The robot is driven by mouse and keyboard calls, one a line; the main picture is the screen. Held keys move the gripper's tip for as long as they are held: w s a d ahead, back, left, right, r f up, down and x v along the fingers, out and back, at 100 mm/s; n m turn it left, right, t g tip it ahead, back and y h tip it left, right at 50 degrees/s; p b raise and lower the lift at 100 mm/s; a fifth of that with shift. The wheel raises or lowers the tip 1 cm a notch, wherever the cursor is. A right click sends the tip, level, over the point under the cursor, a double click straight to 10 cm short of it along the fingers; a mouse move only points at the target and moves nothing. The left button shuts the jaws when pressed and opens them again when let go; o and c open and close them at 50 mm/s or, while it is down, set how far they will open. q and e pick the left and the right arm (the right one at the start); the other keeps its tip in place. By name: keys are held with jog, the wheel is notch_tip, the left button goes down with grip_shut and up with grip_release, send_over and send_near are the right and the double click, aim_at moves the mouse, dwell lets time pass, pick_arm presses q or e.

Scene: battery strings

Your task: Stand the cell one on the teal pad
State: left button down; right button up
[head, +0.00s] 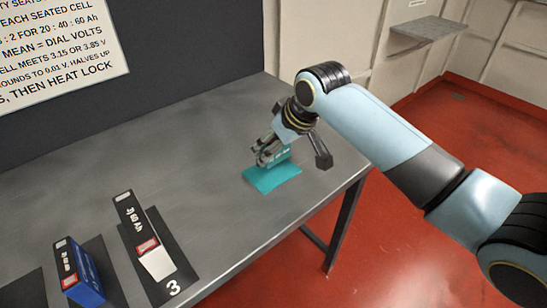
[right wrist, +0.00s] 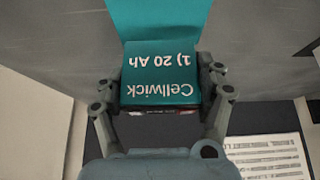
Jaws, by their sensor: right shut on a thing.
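Cell one is a teal block lettered "Cellwick 1) 20 Ah" in the right wrist view (right wrist: 160,75). My right gripper (right wrist: 160,95) is shut on it, one finger on each side. In the head view, my right gripper (head: 267,153) is over the back part of the teal pad (head: 272,179), and mostly hides the cell. The pad lies flat near the table's right edge; it also shows in the right wrist view (right wrist: 155,20), right by the cell. I cannot tell whether the cell's base touches the pad. My left gripper is not in view.
A black and white 60 Ah cell (head: 132,215) is on the dark mat marked 3 (head: 172,272). A blue cell (head: 80,272) stands to its left. The grey table (head: 205,160) is clear between these and the pad. A dark wall panel (head: 190,45) rises behind.

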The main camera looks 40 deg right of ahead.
aim_at(274, 160)
jog(key=shift+w+f, duration=0.2)
jog(key=shift+w, duration=0.1)
notch_tip(274, 160, down, 3)
jog(key=shift+a+f, duration=0.1)
jog(key=shift+f, duration=0.35)
jog(key=shift+f, duration=0.15)
jog(key=o, duration=1.5)
jog(key=v, duration=1.2)
jog(key=shift+p, duration=0.4)
